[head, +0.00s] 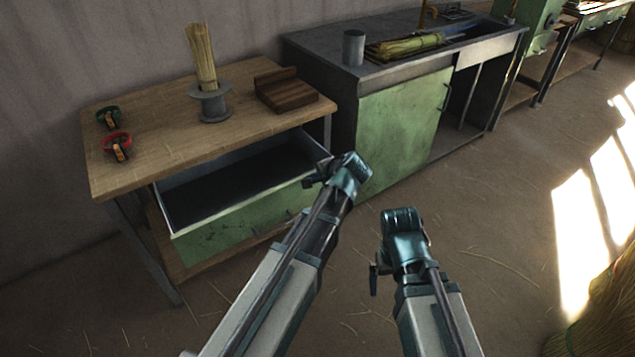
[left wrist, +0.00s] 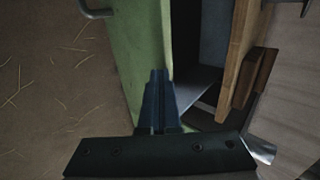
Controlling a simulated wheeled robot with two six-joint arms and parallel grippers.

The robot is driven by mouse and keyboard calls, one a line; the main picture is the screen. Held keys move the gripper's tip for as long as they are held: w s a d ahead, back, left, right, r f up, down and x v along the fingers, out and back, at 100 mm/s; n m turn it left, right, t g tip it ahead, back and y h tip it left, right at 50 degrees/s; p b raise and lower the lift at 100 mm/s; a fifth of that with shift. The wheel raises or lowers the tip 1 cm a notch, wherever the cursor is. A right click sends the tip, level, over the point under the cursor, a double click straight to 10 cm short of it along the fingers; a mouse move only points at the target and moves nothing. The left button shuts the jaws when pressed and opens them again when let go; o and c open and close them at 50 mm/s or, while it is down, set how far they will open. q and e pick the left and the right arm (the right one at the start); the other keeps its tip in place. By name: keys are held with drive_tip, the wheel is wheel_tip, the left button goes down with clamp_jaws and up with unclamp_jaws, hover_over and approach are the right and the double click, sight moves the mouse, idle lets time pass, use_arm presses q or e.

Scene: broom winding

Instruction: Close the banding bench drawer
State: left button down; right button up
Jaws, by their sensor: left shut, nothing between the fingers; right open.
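The banding bench drawer (head: 213,236) has a green front and stands pulled open below the wooden bench top (head: 160,112). Its dark inside looks empty. In the left wrist view its green front (left wrist: 138,45) runs beside the fingers, with a handle (left wrist: 97,10) at the upper left. My left gripper (head: 318,177) is at the right end of the drawer, near its front. Its fingers (left wrist: 158,98) are shut and empty, overlapping the front in view; I cannot tell if they touch it. My right gripper (head: 376,280) is open and hangs right of the drawer, over the floor, apart from it.
The bench top carries a broom bundle on a grey spool (head: 212,103), a dark wooden block (head: 287,92), and green and red strap tools (head: 117,147). A green-doored cabinet (head: 402,115) stands to the right. The floor ahead of the drawer is open, with straw bits.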

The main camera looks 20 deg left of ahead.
use_arm(q)
drive_tip(key=w+a, duration=1.3)
drive_tip(key=a, duration=0.2)
drive_tip(key=shift+w+a, duration=0.2)
drive_tip(key=shift+a, duration=0.15)
drive_tip(key=s+d+f+p+v, duration=0.1)
drive_tip(key=p+v, duration=0.5)
drive_tip(key=v, duration=0.7)
drive_tip(key=shift+d+f+p, duration=0.25)
drive_tip(key=shift+f+p, duration=0.15)
drive_tip(key=shift+f, duration=0.2)
use_arm(e)
wheel_tip(320, 180, up, 7)
drive_tip(key=d, duration=0.1)
drive_tip(key=shift+d, duration=0.2)
